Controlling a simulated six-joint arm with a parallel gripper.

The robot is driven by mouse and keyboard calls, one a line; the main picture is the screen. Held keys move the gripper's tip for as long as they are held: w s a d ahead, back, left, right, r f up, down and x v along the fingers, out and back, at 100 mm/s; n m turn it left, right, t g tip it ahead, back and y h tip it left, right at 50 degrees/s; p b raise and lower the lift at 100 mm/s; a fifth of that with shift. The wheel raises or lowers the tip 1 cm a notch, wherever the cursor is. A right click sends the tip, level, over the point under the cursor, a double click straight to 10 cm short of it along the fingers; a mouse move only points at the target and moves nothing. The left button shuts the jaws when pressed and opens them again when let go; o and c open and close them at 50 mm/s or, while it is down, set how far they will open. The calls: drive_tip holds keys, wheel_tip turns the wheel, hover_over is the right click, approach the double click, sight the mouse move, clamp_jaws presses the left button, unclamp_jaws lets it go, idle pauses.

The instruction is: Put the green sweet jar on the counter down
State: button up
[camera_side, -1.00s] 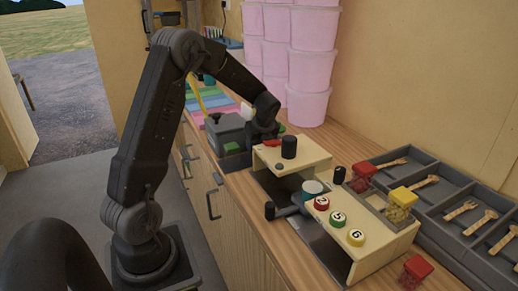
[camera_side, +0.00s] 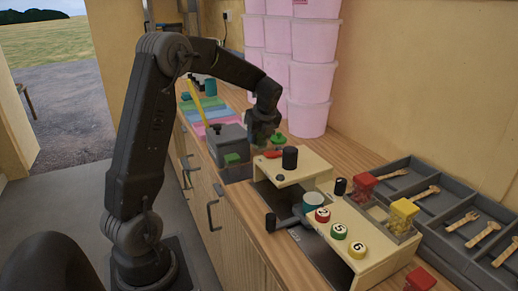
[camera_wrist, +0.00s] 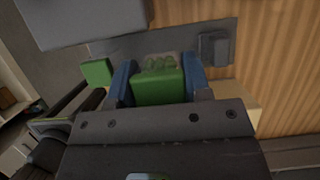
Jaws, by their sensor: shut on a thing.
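My gripper (camera_wrist: 155,88) is shut on the green sweet jar (camera_wrist: 158,88), which sits between its blue fingers in the wrist view. In the side view my gripper (camera_side: 261,136) hangs over the wooden counter (camera_side: 238,196), between a grey box and the cream stand. The jar is mostly hidden there by the dark fingers. I cannot tell how far its base is from the surface below. Another green block (camera_wrist: 97,72) shows left of the fingers in the wrist view, and at the grey box in the side view (camera_side: 231,159).
The grey box (camera_side: 226,138) is left of my gripper. The cream stand (camera_side: 310,166), with a black knob (camera_side: 290,157), is close on the right. A green-topped thing (camera_side: 278,139) and a red piece (camera_side: 272,154) are beside the gripper. Pink tubs (camera_side: 308,119) stand behind.

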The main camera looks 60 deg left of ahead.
drive_tip(key=r, duration=0.2)
drive_tip(key=d+r, duration=0.1)
drive_tip(key=shift+w+n, duration=0.3)
drive_tip(key=shift+n, duration=0.1)
drive_tip(key=w+d+r+n+h, duration=0.2)
drive_tip(key=d+n+h, duration=0.1)
drive_tip(key=d+n, duration=0.8)
drive_tip(key=w+d+r+n+h, duration=0.3)
drive_tip(key=d+n, duration=0.9)
drive_tip(key=d, duration=0.4)
drive_tip(key=w+d+r+n+h, duration=0.2)
drive_tip(key=d+r+n+h, duration=0.1)
drive_tip(key=d+n, duration=0.9)
drive_tip(key=shift+w+d+r, duration=0.2)
drive_tip(key=shift+d+r, duration=0.05)
drive_tip(key=shift+d, duration=0.8)
wheel_tip(320, 180, down, 10)
drive_tip(key=shift+r, duration=0.25)
drive_tip(key=shift+c, duration=0.4)
drive_tip(key=shift+f, duration=0.15)
